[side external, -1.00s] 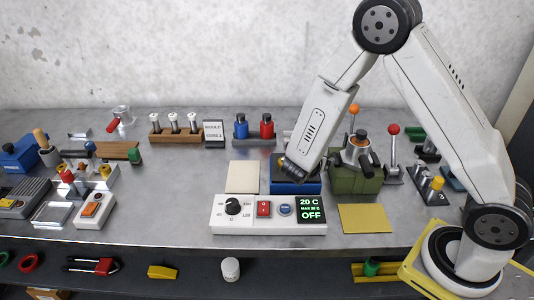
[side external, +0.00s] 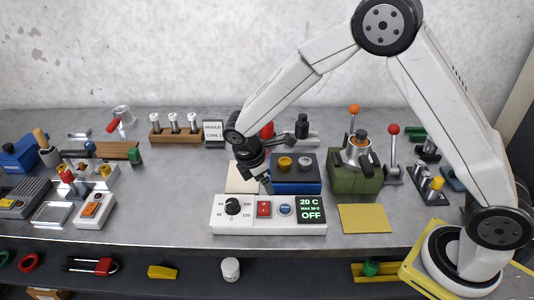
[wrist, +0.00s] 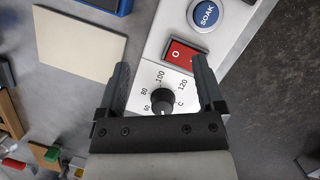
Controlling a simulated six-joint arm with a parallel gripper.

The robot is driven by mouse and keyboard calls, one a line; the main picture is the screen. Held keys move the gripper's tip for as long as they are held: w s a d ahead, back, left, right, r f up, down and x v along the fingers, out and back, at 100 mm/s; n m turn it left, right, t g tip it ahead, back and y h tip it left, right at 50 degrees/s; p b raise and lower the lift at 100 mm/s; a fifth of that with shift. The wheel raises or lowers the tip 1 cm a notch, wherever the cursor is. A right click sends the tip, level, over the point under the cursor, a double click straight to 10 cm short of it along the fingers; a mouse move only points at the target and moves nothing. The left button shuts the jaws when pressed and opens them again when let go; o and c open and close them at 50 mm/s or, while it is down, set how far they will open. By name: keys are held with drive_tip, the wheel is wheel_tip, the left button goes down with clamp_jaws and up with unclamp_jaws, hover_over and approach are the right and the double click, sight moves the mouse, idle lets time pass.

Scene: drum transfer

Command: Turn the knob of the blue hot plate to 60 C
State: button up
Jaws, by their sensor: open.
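A white control box (side external: 248,226) sits at the front of the bench, with a black knob (side external: 232,206), a red switch (side external: 263,209), a blue button (side external: 285,209) and a display (side external: 311,209) reading 20 C and OFF. In the wrist view the knob (wrist: 163,101) lies between the open fingers of my gripper (wrist: 161,68), by a scale with 80, 100 and 120. The knob's exact setting is too small to tell. In the side view my gripper (side external: 266,187) is above the box's back edge, right of the knob. A blue block (side external: 298,187) stands behind the box.
A beige pad (side external: 235,183) lies behind the box. A green block with a lever (side external: 356,180) and a yellow mat (side external: 365,218) are to the right. A white unit with an orange switch (side external: 92,209) is at the left. Bare bench lies left of the box.

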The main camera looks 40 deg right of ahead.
sight(232, 202)
drive_tip(key=w+a+r+y, duration=0.1)
drive_tip(key=a, duration=0.1)
drive_tip(key=w+a+y, duration=0.1)
drive_tip(key=a, duration=0.2)
drive_tip(key=w+a+r+m+y, duration=0.1)
drive_tip(key=a, duration=0.1)
drive_tip(key=shift+w+a+r+t+y, duration=0.2)
drive_tip(key=shift+a+r+t+y, duration=0.1)
drive_tip(key=shift+t, duration=0.1)
drive_tip(key=shift+f, duration=3.95)
clamp_jaws()
